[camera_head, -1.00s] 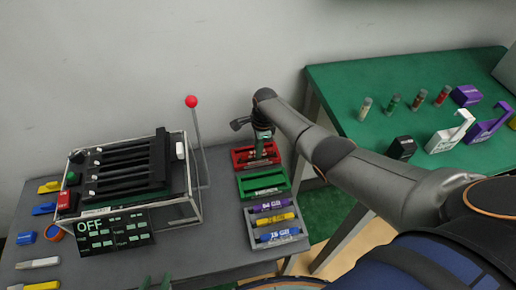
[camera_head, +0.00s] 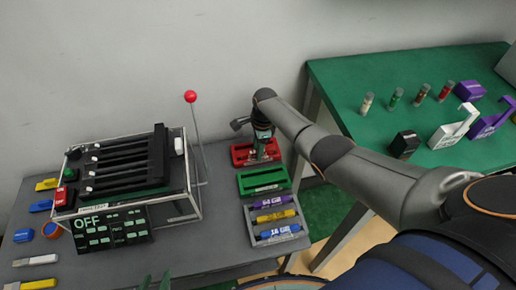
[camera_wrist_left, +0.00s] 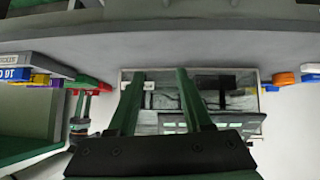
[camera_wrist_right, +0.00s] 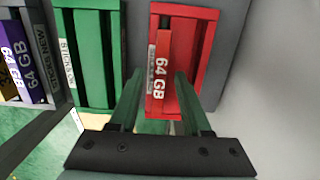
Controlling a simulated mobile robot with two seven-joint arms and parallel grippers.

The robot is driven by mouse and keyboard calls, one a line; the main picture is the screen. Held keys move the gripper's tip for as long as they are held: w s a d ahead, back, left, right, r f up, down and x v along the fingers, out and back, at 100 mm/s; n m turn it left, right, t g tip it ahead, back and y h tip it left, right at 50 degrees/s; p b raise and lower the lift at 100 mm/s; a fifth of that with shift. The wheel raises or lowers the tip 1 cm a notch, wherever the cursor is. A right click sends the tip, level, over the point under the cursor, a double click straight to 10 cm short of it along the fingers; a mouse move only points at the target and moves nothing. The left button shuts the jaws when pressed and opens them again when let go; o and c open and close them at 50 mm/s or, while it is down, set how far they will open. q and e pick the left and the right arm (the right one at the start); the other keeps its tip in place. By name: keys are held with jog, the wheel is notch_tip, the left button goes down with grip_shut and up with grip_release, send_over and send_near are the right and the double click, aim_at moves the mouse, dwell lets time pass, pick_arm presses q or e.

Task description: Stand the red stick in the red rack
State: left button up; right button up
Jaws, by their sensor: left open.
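The red rack (camera_head: 240,160) stands at the back right of the grey table; it also shows in the right wrist view (camera_wrist_right: 205,45). The red stick (camera_wrist_right: 161,75), labelled 64 GB, is in the red rack, its label facing the right wrist camera. How deep it sits is hard to tell. My right gripper (camera_wrist_right: 158,74) is at the rack, open, with its fingers apart on either side of the stick. In the head view my right gripper (camera_head: 262,140) hides most of the stick. My left gripper (camera_head: 155,281) is open and empty at the bottom edge.
A green rack (camera_head: 264,180) and a grey rack (camera_head: 276,240) with purple, yellow and blue sticks stand in front. A lever fixture (camera_head: 125,170) with a red-knobbed lever (camera_head: 190,97) is left. A green table (camera_head: 350,95) with vials is right.

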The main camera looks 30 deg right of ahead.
jog(key=shift+o, duration=0.2)
jog(key=shift+r, duration=0.1)
jog(key=r+p, duration=0.1)
jog(key=r, duration=0.1)
jog(key=r+p, duration=0.2)
jog(key=r, duration=0.1)
jog(key=shift+d+r+p, duration=0.25)
jog(key=shift+r+p, duration=0.05)
jog(key=shift+r, duration=0.05)
pick_arm(q)
jog(key=shift+y, duration=0.4)
jog(key=a+r, duration=0.1)
jog(key=s+r+p, duration=0.1)
jog(key=a+r+p, duration=0.1)
jog(key=shift+s+a, duration=0.25)
jog(key=shift+a, duration=0.1)
pick_arm(e)
notch_tip(320, 180, up, 7)
jog(key=shift+s+d+f, duration=0.2)
jog(key=shift+d, duration=0.15)
pick_arm(q)
jog(key=shift+w+r, duration=0.1)
jog(key=shift+r, duration=0.05)
